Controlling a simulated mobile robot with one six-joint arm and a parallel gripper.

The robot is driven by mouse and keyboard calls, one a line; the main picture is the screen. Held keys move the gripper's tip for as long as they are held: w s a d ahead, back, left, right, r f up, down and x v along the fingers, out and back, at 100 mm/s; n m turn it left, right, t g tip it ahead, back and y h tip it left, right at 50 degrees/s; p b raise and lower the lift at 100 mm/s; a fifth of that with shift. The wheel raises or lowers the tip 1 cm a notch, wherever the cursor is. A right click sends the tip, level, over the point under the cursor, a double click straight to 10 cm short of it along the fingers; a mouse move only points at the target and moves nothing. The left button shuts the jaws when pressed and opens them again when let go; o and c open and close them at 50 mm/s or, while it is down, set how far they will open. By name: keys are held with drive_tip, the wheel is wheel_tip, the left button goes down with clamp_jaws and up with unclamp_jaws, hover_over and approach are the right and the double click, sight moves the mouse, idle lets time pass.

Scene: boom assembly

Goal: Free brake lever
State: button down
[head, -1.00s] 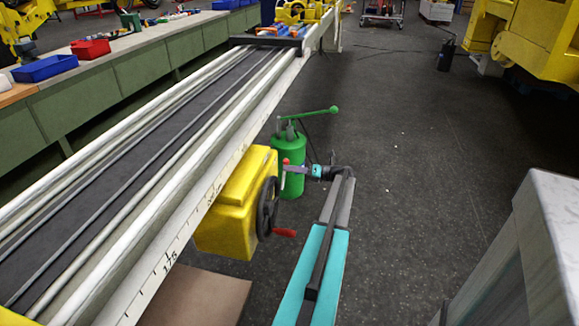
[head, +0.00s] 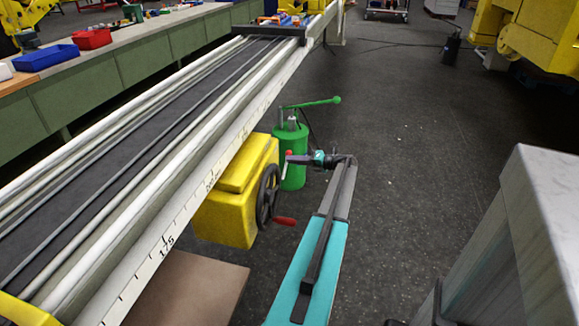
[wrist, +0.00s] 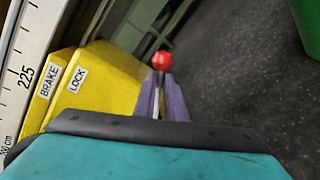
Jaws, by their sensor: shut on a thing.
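The brake lever is a thin pale rod with a red ball knob (wrist: 162,61). It stands at the yellow brake box (wrist: 112,88), which carries the labels BRAKE and LOCK in the wrist view. My gripper (wrist: 162,84) has its purple fingers shut around the rod just below the knob. In the head view the yellow box (head: 228,205) hangs on the side of the long rail, and my gripper (head: 297,159) reaches it from the right, the red knob (head: 289,153) at its tip. The lever's lower end is hidden behind my wrist.
A black handwheel (head: 267,195) with a red crank grip (head: 284,221) sits on the box, close left of my arm. A green pump (head: 293,170) stands just behind my gripper. The long rail (head: 150,235) fills the left. Dark floor (head: 420,130) is open to the right.

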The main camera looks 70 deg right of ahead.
drive_tip(key=shift+s+a+f+m+b, duration=0.15)
drive_tip(key=shift+f+b, duration=0.15)
drive_tip(key=shift+b, duration=0.3)
drive_tip(key=shift+a+f+m+b, duration=0.15)
drive_tip(key=shift+f+b, duration=0.15)
drive_tip(key=shift+b, duration=0.25)
drive_tip(key=shift+d+y, duration=0.1)
drive_tip(key=shift+y, duration=0.2)
drive_tip(key=c, duration=1.8)
unclamp_jaws()
drive_tip(key=shift+r, duration=0.15)
drive_tip(key=shift+d, duration=0.1)
drive_tip(key=shift+r, duration=0.1)
drive_tip(key=s+d+r, duration=0.1)
drive_tip(key=s+r, duration=0.1)
drive_tip(key=s, duration=1.1)
drive_tip(key=shift+r, duration=0.25)
drive_tip(key=shift+s, duration=0.15)
